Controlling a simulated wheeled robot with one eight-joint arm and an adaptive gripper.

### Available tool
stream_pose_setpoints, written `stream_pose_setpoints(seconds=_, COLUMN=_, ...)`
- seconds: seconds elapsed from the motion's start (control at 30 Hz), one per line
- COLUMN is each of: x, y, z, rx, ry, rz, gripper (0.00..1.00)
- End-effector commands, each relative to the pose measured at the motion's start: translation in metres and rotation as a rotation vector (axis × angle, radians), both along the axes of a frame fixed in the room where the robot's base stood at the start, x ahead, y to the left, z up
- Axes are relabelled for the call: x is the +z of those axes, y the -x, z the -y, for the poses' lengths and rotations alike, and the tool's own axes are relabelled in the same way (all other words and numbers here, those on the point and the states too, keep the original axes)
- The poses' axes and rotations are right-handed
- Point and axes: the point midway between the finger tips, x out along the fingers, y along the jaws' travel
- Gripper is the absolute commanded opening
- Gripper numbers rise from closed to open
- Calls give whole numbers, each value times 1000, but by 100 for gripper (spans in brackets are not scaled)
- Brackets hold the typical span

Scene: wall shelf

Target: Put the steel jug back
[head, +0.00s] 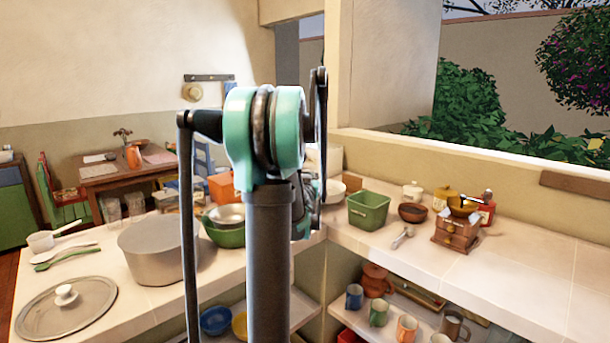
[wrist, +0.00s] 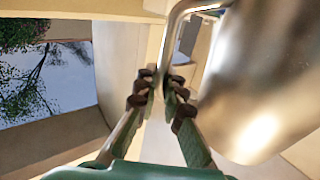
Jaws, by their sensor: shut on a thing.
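The steel jug (wrist: 265,85) fills the right side of the wrist view, shiny and close to the camera. Its bent metal handle (wrist: 170,40) runs down between my fingertips. My gripper (wrist: 160,85) is shut on this handle, with a dark-padded finger on each side. The jug's far side and base are out of the picture. In the head view my own arm stands in the middle, and I cannot make out the gripper or the jug there.
The counter holds a big grey pot (head: 155,250), its lid (head: 67,309), a green bin (head: 368,210) and a coffee grinder (head: 457,230). A lower shelf (head: 345,317) holds several mugs and an orange-brown pot (head: 375,280). The right counter's front has clear room.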

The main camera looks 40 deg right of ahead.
Motion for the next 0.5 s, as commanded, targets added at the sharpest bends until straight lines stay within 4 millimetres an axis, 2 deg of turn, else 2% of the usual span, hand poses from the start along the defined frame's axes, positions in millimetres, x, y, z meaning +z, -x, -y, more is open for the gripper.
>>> stream_pose_setpoints(seconds=0.17, x=-9, y=0, z=0, rx=-1, ry=-1, rz=1, gripper=0)
stream_pose_setpoints(seconds=0.5, x=-42, y=0, z=0, rx=-1, ry=-1, rz=1, gripper=0)
